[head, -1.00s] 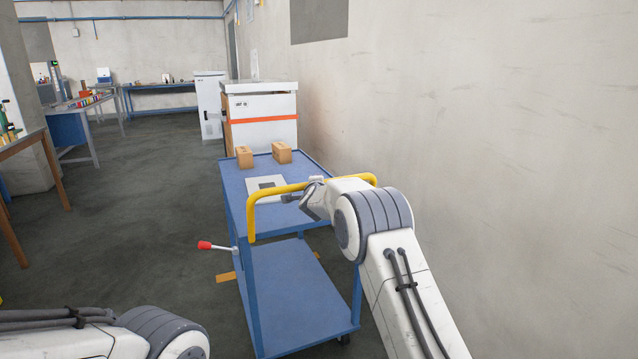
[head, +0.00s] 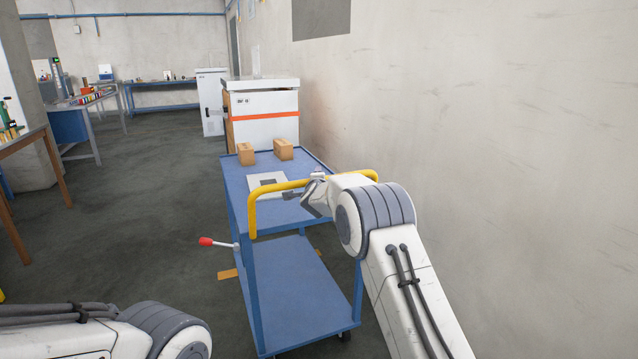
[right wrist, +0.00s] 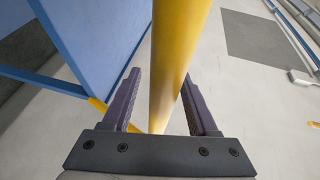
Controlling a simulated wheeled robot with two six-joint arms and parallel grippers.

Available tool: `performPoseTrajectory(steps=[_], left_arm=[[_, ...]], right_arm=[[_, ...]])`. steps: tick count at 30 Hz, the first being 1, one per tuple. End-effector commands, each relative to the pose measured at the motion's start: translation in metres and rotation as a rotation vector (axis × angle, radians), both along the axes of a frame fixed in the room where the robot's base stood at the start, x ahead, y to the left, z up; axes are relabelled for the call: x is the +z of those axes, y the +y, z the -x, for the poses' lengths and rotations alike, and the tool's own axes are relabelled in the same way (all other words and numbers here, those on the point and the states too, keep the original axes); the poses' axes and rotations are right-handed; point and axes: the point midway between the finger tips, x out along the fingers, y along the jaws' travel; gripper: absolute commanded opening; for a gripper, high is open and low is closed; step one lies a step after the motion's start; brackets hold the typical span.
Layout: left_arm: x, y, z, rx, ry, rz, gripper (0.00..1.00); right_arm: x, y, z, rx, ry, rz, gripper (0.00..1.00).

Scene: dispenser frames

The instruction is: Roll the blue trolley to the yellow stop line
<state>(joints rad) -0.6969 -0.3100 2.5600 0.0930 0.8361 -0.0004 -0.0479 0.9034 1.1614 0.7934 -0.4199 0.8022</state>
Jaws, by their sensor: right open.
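The blue trolley (head: 290,296) stands ahead of me, with two decks and a yellow push handle (head: 253,217) at its near end. My right gripper (head: 292,195) is at the handle, its jaws open. In the right wrist view the yellow bar (right wrist: 178,45) passes between the two spread fingers (right wrist: 160,80), with a gap visible on either side. A lever with a red knob (head: 205,241) sticks out left from the trolley. My left arm shows at the lower left; its gripper is out of frame. I cannot identify the yellow stop line for certain.
Two cardboard boxes (head: 245,154) (head: 284,149) and a light plate (head: 266,184) lie on the top deck. An orange-yellow floor strip (head: 228,274) lies beside the trolley. A white cabinet (head: 264,102) stands beyond it, a wall to the right. Open floor (head: 150,190) lies left, with workbenches.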

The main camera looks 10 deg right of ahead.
Motion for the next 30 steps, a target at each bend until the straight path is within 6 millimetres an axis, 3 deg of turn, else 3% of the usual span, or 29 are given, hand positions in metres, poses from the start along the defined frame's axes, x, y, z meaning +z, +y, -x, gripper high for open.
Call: performPoseTrajectory(steps=[5, 18, 30], left_arm=[[-0.009, 0.0, 0.0, 0.0, 0.0, 0.0, 0.5], [-0.023, 0.0, 0.0, 0.0, 0.0, 0.0, 0.5], [-0.024, 0.0, 0.0, 0.0, 0.0, 0.0, 0.5]], right_arm=[[0.002, 0.004, 0.017, 0.0, -0.001, 0.0, 0.59], [0.016, 0.022, 0.084, 0.001, -0.001, -0.001, 0.59], [0.018, 0.025, 0.097, -0.001, -0.001, -0.001, 0.59]])
